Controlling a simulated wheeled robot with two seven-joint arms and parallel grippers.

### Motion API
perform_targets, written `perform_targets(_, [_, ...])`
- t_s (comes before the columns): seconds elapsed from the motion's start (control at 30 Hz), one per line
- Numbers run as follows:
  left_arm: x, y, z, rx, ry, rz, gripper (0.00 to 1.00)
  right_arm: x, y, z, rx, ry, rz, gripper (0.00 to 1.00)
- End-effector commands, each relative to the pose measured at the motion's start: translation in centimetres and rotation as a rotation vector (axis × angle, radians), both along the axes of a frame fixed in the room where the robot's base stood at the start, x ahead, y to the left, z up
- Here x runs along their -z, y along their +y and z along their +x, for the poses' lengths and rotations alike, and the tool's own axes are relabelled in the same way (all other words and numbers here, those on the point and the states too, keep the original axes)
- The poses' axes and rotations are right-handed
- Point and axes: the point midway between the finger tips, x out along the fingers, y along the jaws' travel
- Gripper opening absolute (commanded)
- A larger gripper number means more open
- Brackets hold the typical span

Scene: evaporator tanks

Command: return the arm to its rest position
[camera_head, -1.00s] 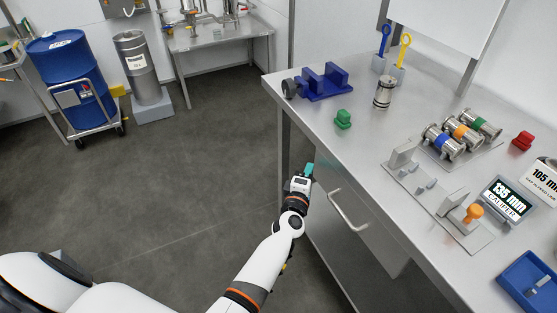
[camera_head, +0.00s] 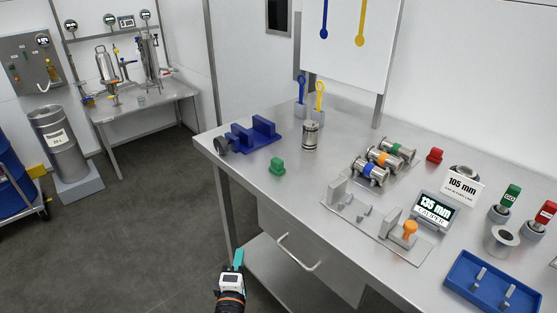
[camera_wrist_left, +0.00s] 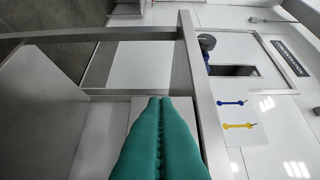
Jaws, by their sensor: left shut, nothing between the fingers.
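My left gripper (camera_head: 238,262) is low in the head view, in front of the steel workbench (camera_head: 300,155) and below its top, left of the drawer handle (camera_head: 297,252). Its teal fingers are pressed together with nothing between them, touching no object. In the left wrist view the closed fingers (camera_wrist_left: 161,135) point toward the bench frame. Most of the left arm is out of the head view. My right gripper is in neither view.
A steel drum (camera_head: 58,142) stands at left. The floor (camera_head: 130,235) left of the bench is clear.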

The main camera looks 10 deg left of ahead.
Motion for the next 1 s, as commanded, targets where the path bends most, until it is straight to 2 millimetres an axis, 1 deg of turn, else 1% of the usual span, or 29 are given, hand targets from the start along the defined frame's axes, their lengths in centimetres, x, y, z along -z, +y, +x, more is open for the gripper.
perform_targets(0.07, [0.6,-0.2,-0.1,0.008,0.015,0.015,0.0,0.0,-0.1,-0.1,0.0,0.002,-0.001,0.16])
perform_targets(0.17, [3.5,-1.0,-0.7,0.05,0.083,0.092,0.0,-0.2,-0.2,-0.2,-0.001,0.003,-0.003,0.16])
perform_targets(0.27, [8.9,-2.3,-2.4,0.136,0.211,0.241,0.0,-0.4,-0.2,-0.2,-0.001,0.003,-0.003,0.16])
perform_targets(0.3, [11.6,-2.8,-3.5,0.183,0.272,0.313,0.0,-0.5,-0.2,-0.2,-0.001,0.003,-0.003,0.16])
perform_targets(0.37, [15.8,-3.5,-5.6,0.263,0.368,0.426,0.0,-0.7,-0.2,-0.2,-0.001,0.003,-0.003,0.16])
perform_targets(0.4, [18.4,-3.7,-7.2,0.318,0.428,0.501,0.0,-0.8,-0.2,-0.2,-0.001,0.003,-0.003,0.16])
perform_targets(0.47, [22.1,-3.9,-9.9,0.403,0.515,0.607,0.0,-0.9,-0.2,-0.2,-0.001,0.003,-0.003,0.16])
perform_targets(0.5, [24.5,-3.9,-11.9,0.462,0.57,0.675,0.0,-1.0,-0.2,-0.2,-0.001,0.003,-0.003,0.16])
perform_targets(0.57, [27.9,-3.7,-15.2,0.554,0.651,0.772,0.0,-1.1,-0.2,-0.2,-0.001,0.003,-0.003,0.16])
perform_targets(0.6, [29.9,-3.4,-17.5,0.617,0.703,0.834,0.0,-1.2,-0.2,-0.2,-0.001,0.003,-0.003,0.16])
perform_targets(0.67, [32.7,-2.7,-21.0,0.715,0.778,0.924,0.0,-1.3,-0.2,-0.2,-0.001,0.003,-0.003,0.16])
perform_targets(0.7, [34.4,-2.2,-23.6,0.783,0.825,0.983,0.0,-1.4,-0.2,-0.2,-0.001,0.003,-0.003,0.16])
perform_targets(0.77, [36.7,-1.1,-27.5,0.887,0.894,1.065,0.0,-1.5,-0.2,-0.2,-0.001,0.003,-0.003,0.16])
perform_targets(0.8, [37.9,-0.3,-30.0,0.957,0.935,1.116,0.0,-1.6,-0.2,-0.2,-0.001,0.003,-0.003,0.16])
perform_targets(0.83, [38.8,0.3,-31.9,1.007,0.965,1.15,0.0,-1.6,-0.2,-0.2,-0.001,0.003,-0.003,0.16])
perform_targets(0.87, [39.5,0.9,-33.7,1.057,0.991,1.183,0.0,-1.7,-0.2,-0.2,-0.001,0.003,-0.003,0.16])
perform_targets(0.9, [40.2,1.7,-35.9,1.119,1.023,1.221,0.0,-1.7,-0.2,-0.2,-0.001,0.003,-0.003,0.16])
perform_targets(1.0, [41.5,3.5,-40.5,1.25,1.086,1.296,0.0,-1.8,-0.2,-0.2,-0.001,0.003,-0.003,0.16])
